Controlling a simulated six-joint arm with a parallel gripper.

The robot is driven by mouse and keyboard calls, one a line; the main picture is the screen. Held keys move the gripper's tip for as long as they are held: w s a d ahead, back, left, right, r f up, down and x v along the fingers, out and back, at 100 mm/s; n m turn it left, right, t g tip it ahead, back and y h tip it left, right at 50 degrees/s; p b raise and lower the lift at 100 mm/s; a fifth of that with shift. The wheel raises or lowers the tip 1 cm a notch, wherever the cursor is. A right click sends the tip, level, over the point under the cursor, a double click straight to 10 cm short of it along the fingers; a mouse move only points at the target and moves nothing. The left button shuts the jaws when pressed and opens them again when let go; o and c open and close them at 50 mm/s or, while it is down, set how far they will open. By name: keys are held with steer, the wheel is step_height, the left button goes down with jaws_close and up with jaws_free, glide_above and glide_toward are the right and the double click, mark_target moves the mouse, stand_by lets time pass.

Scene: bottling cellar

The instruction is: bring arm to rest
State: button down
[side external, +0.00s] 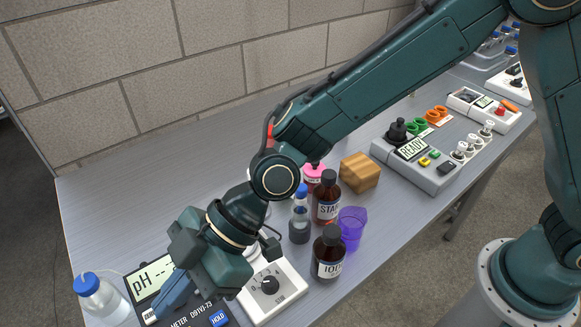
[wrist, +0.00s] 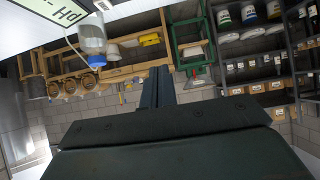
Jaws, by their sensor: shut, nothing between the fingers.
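My gripper (side external: 162,306) is low at the left end of the bench in the side view, in front of the pH meter (side external: 143,282). Its dark fingers are together and empty; they also show in the wrist view (wrist: 164,74). The meter's display reads "pH" with dashes, and my gripper hides part of its body. A clear bottle with a blue cap (side external: 102,300) stands left of the meter. I cannot tell whether the fingers touch the meter. My arm reaches down across the bench from the upper right.
A white dial unit (side external: 287,299) is right of my gripper. Brown bottles (side external: 328,262), a purple cup (side external: 352,226) and a wooden block (side external: 359,171) stand beyond it. A console reading "READY" (side external: 427,176) is farther right. A block wall (side external: 215,60) backs the bench; its back left is clear.

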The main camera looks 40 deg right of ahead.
steer(key=shift+d+r, duration=0.25)
steer(key=shift+r, duration=0.05)
steer(key=shift+d, duration=0.1)
steer(key=w+d+r+m+t+h, duration=0.2)
steer(key=d+r+m, duration=0.3)
steer(key=d, duration=0.8)
steer(key=w+d+r+m+t+h, duration=0.1)
steer(key=d+r+m+t+h, duration=0.15)
steer(key=d+r, duration=0.65)
steer(key=s+d+m+h, duration=0.2)
steer(key=s+d, duration=0.3)
steer(key=d, duration=0.3)
steer(key=s+d+f+m+h, duration=0.1)
steer(key=s+d+m, duration=0.3)
steer(key=d, duration=0.4)
steer(key=s+d+m+t+h, duration=0.1)
steer(key=s+d+m+h, duration=0.2)
steer(key=d, duration=0.6)
steer(key=s+m, duration=0.1)
steer(key=s, duration=0.1)
steer(key=shift+s+f, duration=0.3)
steer(key=shift+s, duration=0.05)
steer(key=shift+w+m, duration=0.15)
steer(key=shift+m, duration=0.1)
